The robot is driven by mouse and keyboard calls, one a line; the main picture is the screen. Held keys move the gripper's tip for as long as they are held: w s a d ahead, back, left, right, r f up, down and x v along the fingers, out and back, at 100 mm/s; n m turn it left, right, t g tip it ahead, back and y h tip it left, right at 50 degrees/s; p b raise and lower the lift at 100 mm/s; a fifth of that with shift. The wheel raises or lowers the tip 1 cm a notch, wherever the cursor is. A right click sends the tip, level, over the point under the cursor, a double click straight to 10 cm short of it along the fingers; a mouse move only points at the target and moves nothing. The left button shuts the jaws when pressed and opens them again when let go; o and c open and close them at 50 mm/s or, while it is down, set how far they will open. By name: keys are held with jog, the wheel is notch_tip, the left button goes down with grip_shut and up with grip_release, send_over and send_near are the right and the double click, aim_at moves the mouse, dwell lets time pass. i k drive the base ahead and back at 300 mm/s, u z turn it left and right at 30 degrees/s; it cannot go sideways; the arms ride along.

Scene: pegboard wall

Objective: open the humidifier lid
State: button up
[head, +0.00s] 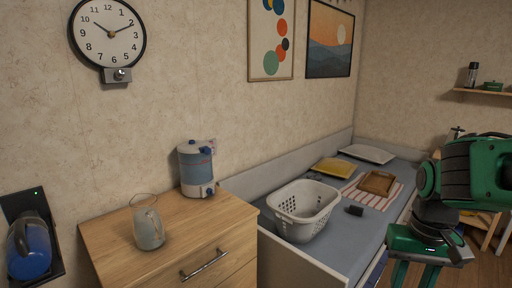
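A white and blue cylindrical appliance (196,168) stands upright on the wooden dresser, against the wall; it may be the humidifier. It has a blue knob on top and another low on its front. Its top looks closed, but it is too small to be sure. A pale grey-green jug-like vessel (149,229) with a thin wire loop stands in front of it to the left. My gripper (414,277) is at the lower right, far from the dresser. Its two green fingers point down, apart, with nothing seen between them; their tips are cut off by the frame.
The dresser (222,214) has bare top around both items. To its right, a bed (339,249) holds a white basket (303,208), a small dark block (354,210) and a brown tray (376,183). A blue device (30,248) sits in a black wall dock at far left.

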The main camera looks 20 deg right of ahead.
aim_at(191, 146)
jog(key=z, duration=0.2)
jog(key=i, duration=0.95)
jog(key=u, duration=0.1)
